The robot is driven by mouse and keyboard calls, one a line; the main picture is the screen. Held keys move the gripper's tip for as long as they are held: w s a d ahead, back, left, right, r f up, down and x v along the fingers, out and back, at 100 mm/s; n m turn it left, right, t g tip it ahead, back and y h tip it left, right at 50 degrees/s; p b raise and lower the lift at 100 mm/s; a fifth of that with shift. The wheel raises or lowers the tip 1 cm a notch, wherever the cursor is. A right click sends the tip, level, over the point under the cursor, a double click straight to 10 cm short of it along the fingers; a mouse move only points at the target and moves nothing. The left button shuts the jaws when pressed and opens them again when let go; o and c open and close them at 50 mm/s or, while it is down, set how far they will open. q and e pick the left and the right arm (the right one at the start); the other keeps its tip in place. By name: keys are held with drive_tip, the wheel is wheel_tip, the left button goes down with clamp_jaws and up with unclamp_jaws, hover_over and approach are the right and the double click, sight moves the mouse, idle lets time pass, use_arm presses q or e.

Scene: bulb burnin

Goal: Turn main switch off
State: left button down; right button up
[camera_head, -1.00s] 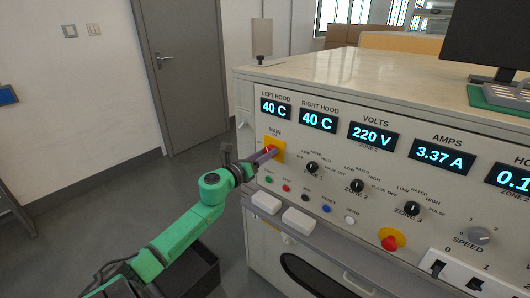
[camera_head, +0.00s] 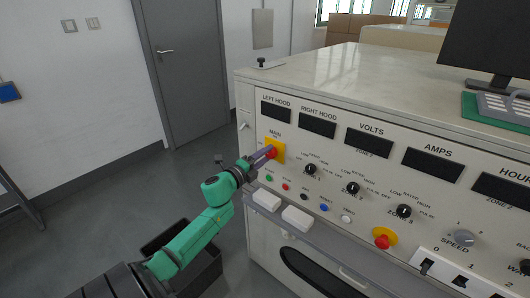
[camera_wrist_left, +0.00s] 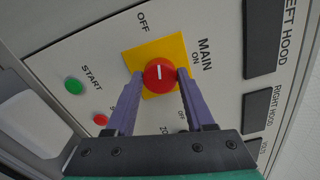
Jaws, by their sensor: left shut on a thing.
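The main switch (camera_wrist_left: 158,77) is a red round knob with a white mark, set on a yellow square plate (camera_wrist_left: 141,56) in the panel. OFF and ON are printed beside the plate. My left gripper (camera_wrist_left: 159,82) has its two purple fingers on either side of the knob and is shut on it. In the head view the left gripper (camera_head: 266,155) reaches the panel at the yellow plate (camera_head: 278,146), hiding part of the knob. The panel displays, such as the volts display (camera_head: 369,143), are dark. My right gripper is not in view.
Zone knobs, small buttons and a red emergency button (camera_head: 382,241) on a yellow base sit to the right and below on the panel. White blocks (camera_head: 297,217) lie on the ledge under the buttons. A dark open bin (camera_head: 190,262) stands on the floor below my left arm.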

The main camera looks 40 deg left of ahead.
use_arm(q)
drive_tip(key=shift+n+p, duration=0.6)
drive_tip(key=shift+n, duration=0.6)
drive_tip(key=shift+f, duration=0.15)
drive_tip(key=shift+c, duration=1.3)
unclamp_jaws()
drive_tip(key=shift+s, duration=0.1)
drive_tip(key=s, duration=1.4)
drive_tip(key=shift+s+d+b, duration=0.15)
drive_tip(key=shift+s+b, duration=0.05)
drive_tip(key=shift+b, duration=0.15)
